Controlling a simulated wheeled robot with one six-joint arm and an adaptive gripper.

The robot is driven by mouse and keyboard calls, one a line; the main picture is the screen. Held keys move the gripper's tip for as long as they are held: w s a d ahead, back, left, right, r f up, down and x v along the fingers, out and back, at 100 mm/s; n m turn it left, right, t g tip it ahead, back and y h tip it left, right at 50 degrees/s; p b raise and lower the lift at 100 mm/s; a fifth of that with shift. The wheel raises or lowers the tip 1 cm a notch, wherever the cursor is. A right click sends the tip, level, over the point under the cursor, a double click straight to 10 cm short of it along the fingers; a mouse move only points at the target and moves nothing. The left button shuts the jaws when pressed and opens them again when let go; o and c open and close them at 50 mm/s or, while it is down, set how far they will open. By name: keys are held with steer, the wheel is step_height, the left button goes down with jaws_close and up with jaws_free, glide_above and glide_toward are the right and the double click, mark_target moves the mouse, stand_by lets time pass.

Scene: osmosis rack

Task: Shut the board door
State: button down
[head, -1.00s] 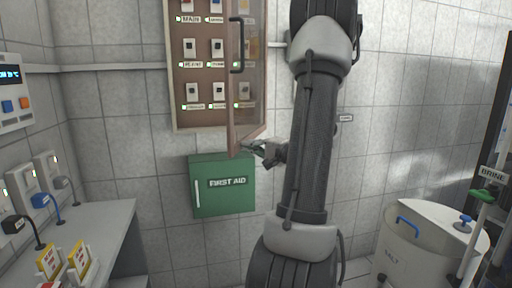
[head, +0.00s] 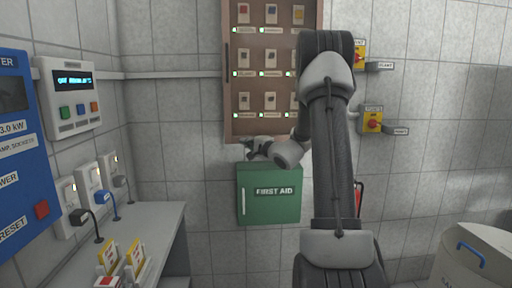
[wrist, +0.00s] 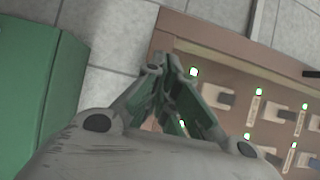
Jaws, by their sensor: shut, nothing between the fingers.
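The board (head: 229,90) is a brown wall cabinet with rows of switches, labels and green lamps, at the top middle of the head view. Its lower frame (wrist: 225,62) and lamps show in the wrist view. My gripper (head: 250,145) is shut and empty, just below the board's lower edge and above the first aid box. Its fingers (wrist: 158,85) overlap the board's frame in the wrist view; contact is unclear.
The green first aid box (head: 270,208) is right under my gripper, and also at left in the wrist view (wrist: 35,85). Yellow-and-red switches (head: 371,121) are on the wall to the right. A bench (head: 165,222) and wall sockets stand at left, a white tub (head: 475,262) at lower right.

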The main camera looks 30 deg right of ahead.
mark_target(246, 136)
steer(key=w+h, duration=0.1)
steer(key=w+d+m+h, duration=0.1)
steer(key=w, duration=0.2)
steer(key=shift+w+d+r+m+h, duration=0.15)
steer(key=shift+d+m+h, duration=0.1)
steer(key=shift+m+h, duration=0.15)
